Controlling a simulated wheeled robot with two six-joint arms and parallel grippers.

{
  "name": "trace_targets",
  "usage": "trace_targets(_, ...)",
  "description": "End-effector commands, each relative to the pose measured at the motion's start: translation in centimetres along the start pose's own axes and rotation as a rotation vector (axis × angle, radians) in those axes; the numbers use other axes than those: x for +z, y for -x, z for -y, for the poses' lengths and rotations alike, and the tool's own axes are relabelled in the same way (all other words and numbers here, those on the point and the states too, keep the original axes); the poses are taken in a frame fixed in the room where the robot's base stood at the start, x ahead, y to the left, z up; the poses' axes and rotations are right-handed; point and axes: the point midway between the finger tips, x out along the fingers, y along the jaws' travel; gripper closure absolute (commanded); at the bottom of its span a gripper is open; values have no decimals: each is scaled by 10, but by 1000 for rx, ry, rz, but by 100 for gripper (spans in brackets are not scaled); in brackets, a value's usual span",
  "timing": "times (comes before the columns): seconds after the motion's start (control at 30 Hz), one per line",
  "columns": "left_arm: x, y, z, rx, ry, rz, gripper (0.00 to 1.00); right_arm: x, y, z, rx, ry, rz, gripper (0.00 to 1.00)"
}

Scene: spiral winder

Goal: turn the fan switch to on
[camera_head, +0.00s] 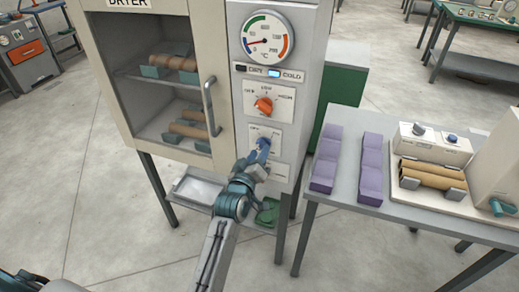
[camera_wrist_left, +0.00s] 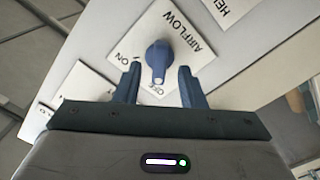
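The fan switch is a blue knob (camera_wrist_left: 158,60) on a white plate marked AIRFLOW, with ON and OFF labels. Its white mark (camera_wrist_left: 158,80) lies on the end facing the OFF label. In the head view the knob (camera_head: 263,143) sits low on the dryer's front panel, below the orange knob. My left gripper (camera_head: 258,158) is right at the knob. In the left wrist view my left gripper (camera_wrist_left: 158,78) is open, one finger on each side of the knob, with gaps visible. My right gripper is not in view.
The dryer (camera_head: 223,90) has an orange heat knob (camera_head: 264,105), a dial (camera_head: 267,39) and a door handle (camera_head: 211,106) near my arm. A table (camera_head: 350,198) at the right holds purple blocks (camera_head: 371,168) and a winder with brown tubes (camera_head: 430,175).

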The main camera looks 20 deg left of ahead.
Motion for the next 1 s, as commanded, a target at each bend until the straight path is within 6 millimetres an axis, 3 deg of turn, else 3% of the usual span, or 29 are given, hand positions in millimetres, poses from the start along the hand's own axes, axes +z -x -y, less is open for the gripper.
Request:
trace_targets(0.13,0,-11,0,0,-1,0,64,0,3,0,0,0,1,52)
trace_targets(0.43,0,-13,0,0,-1,0,64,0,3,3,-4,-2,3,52)
trace_targets(0.6,0,-12,0,0,-1,0,97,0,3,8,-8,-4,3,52)
trace_targets(0.63,0,-12,0,0,-1,0,100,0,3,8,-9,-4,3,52)
trace_targets(1.0,0,-12,0,-1,-40,1,100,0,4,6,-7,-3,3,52)
